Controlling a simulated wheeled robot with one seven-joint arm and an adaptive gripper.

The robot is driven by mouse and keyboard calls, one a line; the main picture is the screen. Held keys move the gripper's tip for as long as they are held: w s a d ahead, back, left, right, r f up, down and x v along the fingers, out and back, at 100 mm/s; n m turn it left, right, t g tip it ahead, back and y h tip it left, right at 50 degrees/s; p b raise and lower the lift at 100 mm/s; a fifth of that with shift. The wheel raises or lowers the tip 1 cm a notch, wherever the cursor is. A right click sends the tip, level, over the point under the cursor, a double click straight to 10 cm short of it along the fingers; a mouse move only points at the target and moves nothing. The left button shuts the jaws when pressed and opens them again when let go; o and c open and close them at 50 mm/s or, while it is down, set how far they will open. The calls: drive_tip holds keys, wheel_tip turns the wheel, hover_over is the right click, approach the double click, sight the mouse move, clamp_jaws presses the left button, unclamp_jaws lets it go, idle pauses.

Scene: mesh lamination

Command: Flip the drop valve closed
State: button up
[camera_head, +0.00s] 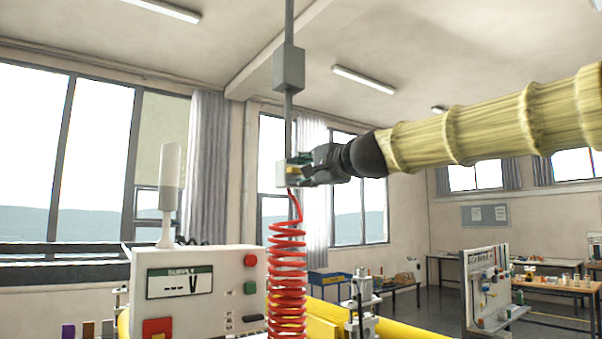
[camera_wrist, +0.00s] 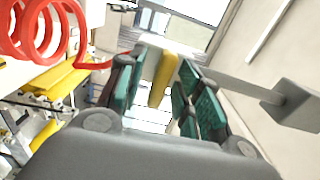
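The drop valve (camera_head: 283,174) hangs at the lower end of a grey pipe from the ceiling, above a red coiled hose (camera_head: 287,280). A small yellow part, which looks like its lever, shows beside my gripper (camera_head: 303,170). In the wrist view the yellow lever (camera_wrist: 161,80) stands between the two teal-padded fingertips of my gripper (camera_wrist: 162,88). The fingers are apart, one on each side of the lever, with narrow gaps visible. Whether either pad touches it is hard to tell. The gripper covers part of the valve in the head view.
The grey pipe carries a box (camera_head: 289,68) above the valve; the box also shows at right in the wrist view (camera_wrist: 297,104). A white supply panel (camera_head: 222,290) with a beacon (camera_head: 170,180) stands at lower left. Yellow machine rails (camera_head: 400,330) lie below. The air around my arm is clear.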

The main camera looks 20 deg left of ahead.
drive_tip(key=v, duration=1.1)
drive_tip(key=shift+s+d, duration=0.25)
